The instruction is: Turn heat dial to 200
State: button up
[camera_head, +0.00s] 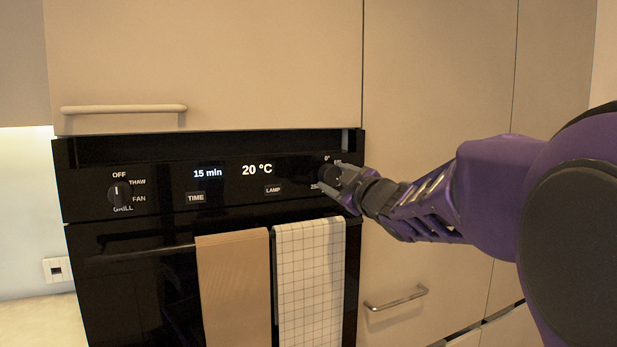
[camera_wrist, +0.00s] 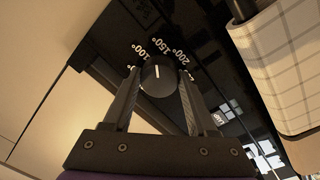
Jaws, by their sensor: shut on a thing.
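The heat dial (camera_head: 326,172) is a round black knob at the right end of the black oven's control panel. My gripper (camera_head: 335,180) reaches it from the right and partly hides it and its scale. In the wrist view the dial (camera_wrist: 157,84) sits between the two fingers of my gripper (camera_wrist: 158,76), which is shut on it. The dial's white mark points up in the picture, towards the gap between the 100° and 150° labels. The 200° label (camera_wrist: 182,57) is to the right of the mark. The oven display (camera_head: 257,170) reads 20 °C.
A mode dial (camera_head: 120,194) with OFF, THAW, FAN and GRILL is at the panel's left. TIME (camera_head: 196,198) and LAMP (camera_head: 272,190) buttons lie between. A brown towel (camera_head: 234,285) and a checked towel (camera_head: 310,280) hang below. A tall cabinet door (camera_head: 430,100) stands at right.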

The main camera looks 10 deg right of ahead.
jog(key=m, duration=0.5)
jog(key=shift+r+m, duration=0.15)
jog(key=shift+m, duration=0.25)
jog(key=m, duration=0.5)
jog(key=shift+h, duration=0.3)
jog(key=shift+m, duration=0.3)
jog(key=o, duration=1.4)
jog(key=shift+c, duration=0.2)
jog(key=shift+s, duration=0.15)
